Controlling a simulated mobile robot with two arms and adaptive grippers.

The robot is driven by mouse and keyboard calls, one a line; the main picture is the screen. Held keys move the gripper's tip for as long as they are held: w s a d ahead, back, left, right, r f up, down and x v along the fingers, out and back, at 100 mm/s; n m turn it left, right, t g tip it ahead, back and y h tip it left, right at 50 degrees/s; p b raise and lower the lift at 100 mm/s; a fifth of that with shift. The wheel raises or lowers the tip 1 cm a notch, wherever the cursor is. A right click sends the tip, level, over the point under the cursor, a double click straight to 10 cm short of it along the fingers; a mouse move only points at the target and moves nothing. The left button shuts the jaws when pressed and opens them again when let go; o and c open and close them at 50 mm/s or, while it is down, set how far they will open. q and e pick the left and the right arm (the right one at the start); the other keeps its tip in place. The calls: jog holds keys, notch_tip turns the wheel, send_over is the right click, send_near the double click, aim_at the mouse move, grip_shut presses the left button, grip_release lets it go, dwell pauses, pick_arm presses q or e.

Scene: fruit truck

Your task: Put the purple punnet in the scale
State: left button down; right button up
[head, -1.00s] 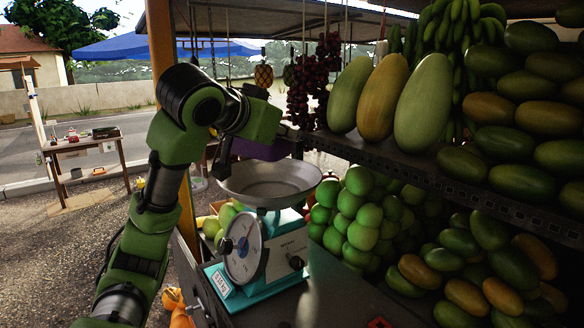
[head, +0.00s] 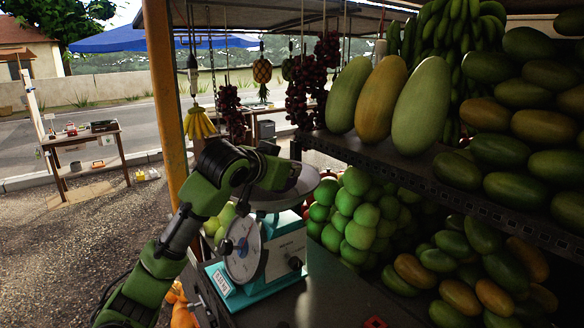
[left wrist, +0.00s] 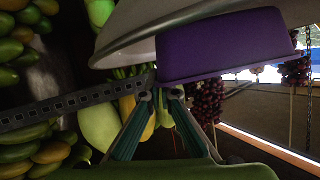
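The purple punnet (left wrist: 225,45) fills the upper right of the left wrist view, which looks upside down. The scale's pan (left wrist: 130,30) lies close beside and behind it; I cannot tell whether the punnet rests on the pan. The scale (head: 262,250) has a turquoise base, a round dial and a pale metal pan (head: 300,188). In the head view my left arm covers part of the pan and the punnet is hidden. My left gripper (left wrist: 161,94) has its fingertips apart, close to the punnet's edge, with background showing between them. My right gripper is not in view.
Green round fruit (head: 355,215) are piled right of the scale. A shelf with a metal rail (head: 400,165) holds large melons (head: 420,100). Grapes (head: 300,95) and bananas (head: 198,122) hang behind. A wooden post (head: 165,80) stands left of the scale.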

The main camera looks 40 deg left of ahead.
pick_arm(q)
jog(key=shift+f, duration=0.15)
jog(key=shift+f+b, duration=0.35)
jog(key=shift+f, duration=0.15)
jog(key=shift+f, duration=0.1)
jog(key=c, duration=2.3)
grip_release()
